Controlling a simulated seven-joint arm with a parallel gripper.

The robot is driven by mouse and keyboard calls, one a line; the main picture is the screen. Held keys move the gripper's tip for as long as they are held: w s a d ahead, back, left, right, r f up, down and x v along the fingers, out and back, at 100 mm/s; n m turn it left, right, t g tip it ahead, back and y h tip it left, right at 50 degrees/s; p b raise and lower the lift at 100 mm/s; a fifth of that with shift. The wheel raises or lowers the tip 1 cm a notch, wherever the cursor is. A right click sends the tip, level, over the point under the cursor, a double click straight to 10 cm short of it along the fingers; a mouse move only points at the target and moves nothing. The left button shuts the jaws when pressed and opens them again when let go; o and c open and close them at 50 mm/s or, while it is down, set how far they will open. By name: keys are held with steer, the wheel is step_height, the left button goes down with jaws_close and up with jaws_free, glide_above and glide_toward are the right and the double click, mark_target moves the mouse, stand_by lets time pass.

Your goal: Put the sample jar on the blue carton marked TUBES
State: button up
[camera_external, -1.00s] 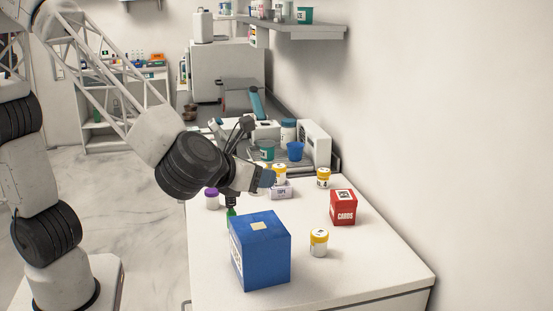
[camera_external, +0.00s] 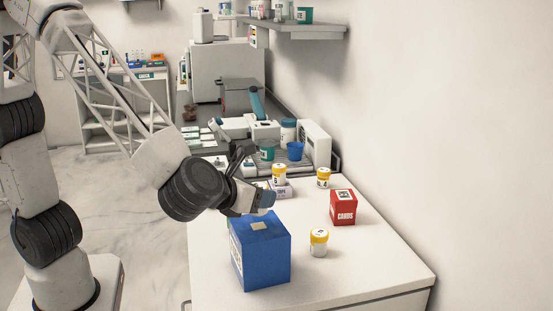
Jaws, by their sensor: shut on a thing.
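The blue carton (camera_external: 262,262) stands upright near the front left of the white table, a pale square on its top. The print on its left side is too oblique to read. My gripper (camera_external: 262,199) is just above the carton's far top edge, tilted and seen from the side. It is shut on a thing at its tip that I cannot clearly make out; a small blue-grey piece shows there. Whether it touches the carton, I cannot tell. Yellow-lidded jars stand by the red box (camera_external: 323,178), at the table's front (camera_external: 319,243) and on a small carton (camera_external: 279,173).
The red CARDS box (camera_external: 343,208) stands at the right near the wall. A small pale lilac carton (camera_external: 281,189) lies behind my gripper. Instruments and a blue cup (camera_external: 295,151) fill the back counter. The table's front right is clear.

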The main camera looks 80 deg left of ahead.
steer(key=shift+f, duration=1.65)
steer(key=shift+f, duration=0.1)
steer(key=o, duration=0.9)
steer(key=shift+o, duration=0.2)
steer(key=v, duration=1.2)
steer(key=shift+a, duration=0.1)
